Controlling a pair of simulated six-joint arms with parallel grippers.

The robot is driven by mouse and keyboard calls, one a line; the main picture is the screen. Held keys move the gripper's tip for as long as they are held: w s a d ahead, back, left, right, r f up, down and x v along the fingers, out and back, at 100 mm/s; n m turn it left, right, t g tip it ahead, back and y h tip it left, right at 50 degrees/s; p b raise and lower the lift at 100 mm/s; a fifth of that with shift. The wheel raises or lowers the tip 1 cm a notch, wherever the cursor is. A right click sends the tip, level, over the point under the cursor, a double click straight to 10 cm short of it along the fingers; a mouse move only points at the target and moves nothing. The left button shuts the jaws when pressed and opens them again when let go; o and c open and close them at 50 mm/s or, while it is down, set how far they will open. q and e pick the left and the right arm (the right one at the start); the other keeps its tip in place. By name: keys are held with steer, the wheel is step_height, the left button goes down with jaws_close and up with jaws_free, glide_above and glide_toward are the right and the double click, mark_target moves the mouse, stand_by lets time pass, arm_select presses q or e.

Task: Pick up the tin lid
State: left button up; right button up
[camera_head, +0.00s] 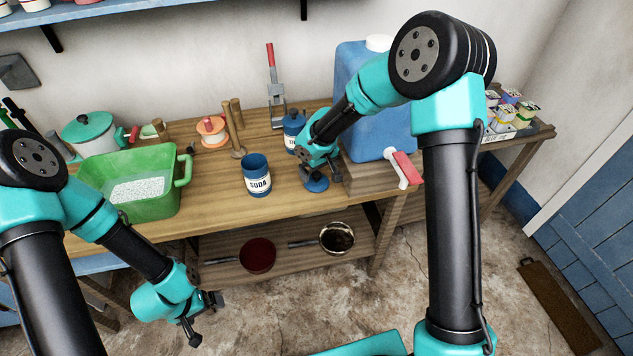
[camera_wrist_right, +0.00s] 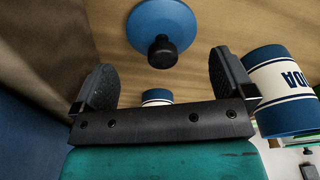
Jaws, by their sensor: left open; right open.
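The tin lid is a blue disc with a black knob. It lies on the wooden bench in the head view (camera_head: 316,185) and shows at the top of the right wrist view (camera_wrist_right: 163,20). My right gripper (camera_head: 322,173) is open just above the lid. In the wrist view its two fingers (camera_wrist_right: 161,80) stand apart, with the knob between and beyond them, not gripped. A blue and white SODA tin (camera_head: 257,177) stands upright left of the lid. My left gripper (camera_head: 205,308) is open and empty, low in front of the bench.
A wooden block (camera_head: 370,183) and a big blue canister (camera_head: 360,100) stand right of the lid. Another blue tin (camera_head: 292,125) stands behind. A green basin (camera_head: 150,205) is at the left. Two pans (camera_head: 257,256) (camera_head: 337,238) sit on the lower shelf.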

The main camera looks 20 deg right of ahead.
mark_target(317, 174)
steer(key=f, duration=0.4)
steer(key=shift+w+a+f, duration=0.25)
steer(key=shift+f, duration=0.15)
steer(key=c, duration=0.7)
steer(key=shift+c, duration=0.2)
steer(key=shift+r, duration=0.15)
steer(key=shift+r, duration=0.9)
steer(key=shift+s+r, duration=0.1)
steer(key=shift+r, duration=0.7)
steer(key=s+a+r, duration=0.1)
steer(key=s+a, duration=0.3)
steer(key=s, duration=1.1)
steer(key=shift+a+r, duration=0.2)
